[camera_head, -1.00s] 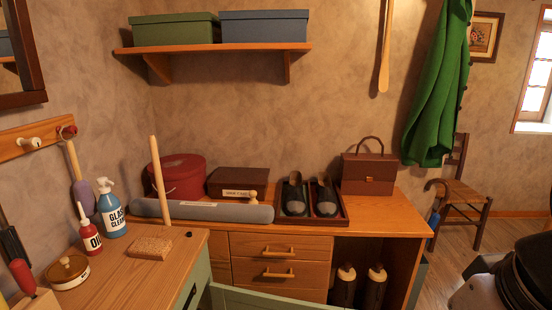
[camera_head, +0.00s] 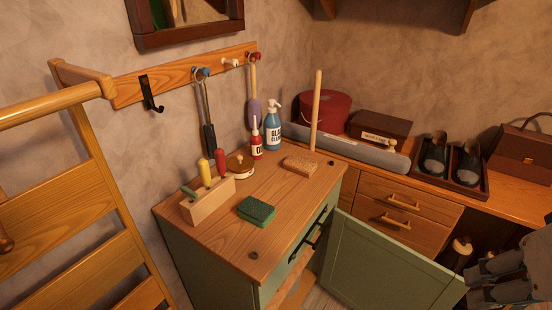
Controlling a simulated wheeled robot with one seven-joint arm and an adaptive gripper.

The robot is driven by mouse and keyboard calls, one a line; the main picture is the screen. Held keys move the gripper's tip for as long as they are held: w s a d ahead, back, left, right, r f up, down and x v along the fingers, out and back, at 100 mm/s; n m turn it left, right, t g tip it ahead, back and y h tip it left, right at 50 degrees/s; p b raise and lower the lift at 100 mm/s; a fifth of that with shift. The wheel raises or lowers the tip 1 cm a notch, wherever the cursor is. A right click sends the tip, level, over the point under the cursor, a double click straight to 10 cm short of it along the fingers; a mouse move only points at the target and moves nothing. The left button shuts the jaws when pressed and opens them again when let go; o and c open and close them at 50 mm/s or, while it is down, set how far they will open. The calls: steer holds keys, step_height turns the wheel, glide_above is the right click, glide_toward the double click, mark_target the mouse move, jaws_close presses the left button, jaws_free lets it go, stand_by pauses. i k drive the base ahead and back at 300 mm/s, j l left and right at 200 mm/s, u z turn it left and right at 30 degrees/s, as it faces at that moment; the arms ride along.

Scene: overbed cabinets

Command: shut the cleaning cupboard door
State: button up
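The cleaning cupboard (camera_head: 208,268) is a green cabinet with a wooden top, below the middle of the view. Its green door (camera_head: 385,268) stands wide open, swung out to the right in front of the wooden drawers. A dark handle (camera_head: 312,238) shows on the cupboard's front, above the opening. My gripper (camera_head: 500,282) is at the lower right edge, near the door's free edge. Its grey fingers are partly cut off by the frame. I cannot tell whether it touches the door or how far its fingers are apart.
On the cupboard top stand a wooden tool block (camera_head: 208,200), a green sponge (camera_head: 256,210), a brown brush (camera_head: 300,165) and bottles (camera_head: 273,130). A wooden ladder-like frame (camera_head: 70,210) stands at the left. A drawer unit (camera_head: 405,215) with shoes on top is behind the door.

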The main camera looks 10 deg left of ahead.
mark_target(366, 268)
steer(key=l+u, duration=0.3)
steer(key=u, duration=0.15)
steer(key=k+l+u, duration=0.15)
steer(key=u, duration=0.3)
steer(key=k+l+u, duration=0.1)
steer(key=l+u, duration=0.35)
steer(key=k+l, duration=0.55)
